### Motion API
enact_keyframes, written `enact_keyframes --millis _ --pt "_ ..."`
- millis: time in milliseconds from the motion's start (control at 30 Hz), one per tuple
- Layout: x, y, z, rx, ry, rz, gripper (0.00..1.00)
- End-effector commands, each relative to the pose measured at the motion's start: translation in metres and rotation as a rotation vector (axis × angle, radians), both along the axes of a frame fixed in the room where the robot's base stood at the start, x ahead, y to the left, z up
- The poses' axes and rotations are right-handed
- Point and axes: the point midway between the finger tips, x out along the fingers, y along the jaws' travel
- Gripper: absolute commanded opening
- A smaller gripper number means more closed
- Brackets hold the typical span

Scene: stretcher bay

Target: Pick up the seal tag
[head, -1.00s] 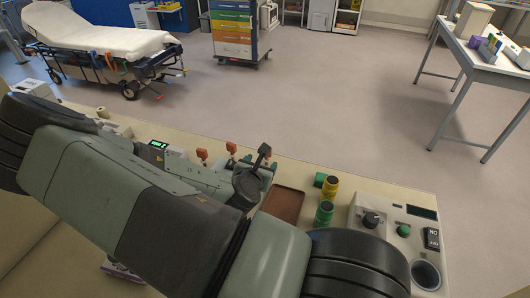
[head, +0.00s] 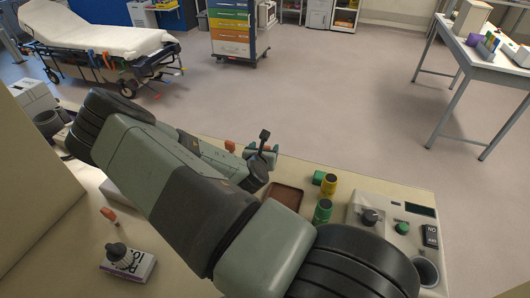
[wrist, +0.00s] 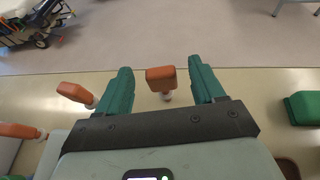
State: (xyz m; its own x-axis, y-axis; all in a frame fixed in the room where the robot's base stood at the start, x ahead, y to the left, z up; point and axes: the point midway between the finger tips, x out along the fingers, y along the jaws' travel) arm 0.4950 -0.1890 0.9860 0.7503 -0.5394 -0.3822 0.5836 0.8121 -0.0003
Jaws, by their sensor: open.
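In the wrist view, one orange tag (wrist: 160,78) is upright between the fingertips of my gripper (wrist: 162,82). My gripper is open, with a clear gap to each side of that tag. A second orange tag (wrist: 75,92) is just left of the left finger, and a third (wrist: 18,130) is farther left. In the head view, an orange tag (head: 230,146) shows left of my gripper (head: 263,151); my arm hides part of the row.
A brown tray (head: 284,197) and green and yellow cylinders (head: 329,184) are right of my gripper. A control box (head: 398,225) stands farther right. A white box (head: 128,265) and another orange piece (head: 108,214) lie at the near left. Open floor lies beyond the counter.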

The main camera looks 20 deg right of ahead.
Motion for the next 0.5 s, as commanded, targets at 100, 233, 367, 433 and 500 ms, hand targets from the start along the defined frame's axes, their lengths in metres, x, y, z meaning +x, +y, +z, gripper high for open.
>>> enact_keyframes --millis 100,233,367,433,500 --pt "0.0042 -0.0030 -0.0024 0.000 0.000 0.000 0.68" --pt "0.0043 -0.0028 -0.0025 0.000 0.001 0.000 0.68" --pt "0.0042 -0.0028 -0.0023 0.001 0.001 0.000 0.57" --pt "0.0042 -0.0028 -0.0023 0.001 0.001 0.000 0.47" --pt "0.0041 -0.0027 -0.0022 0.001 0.001 0.001 0.36"
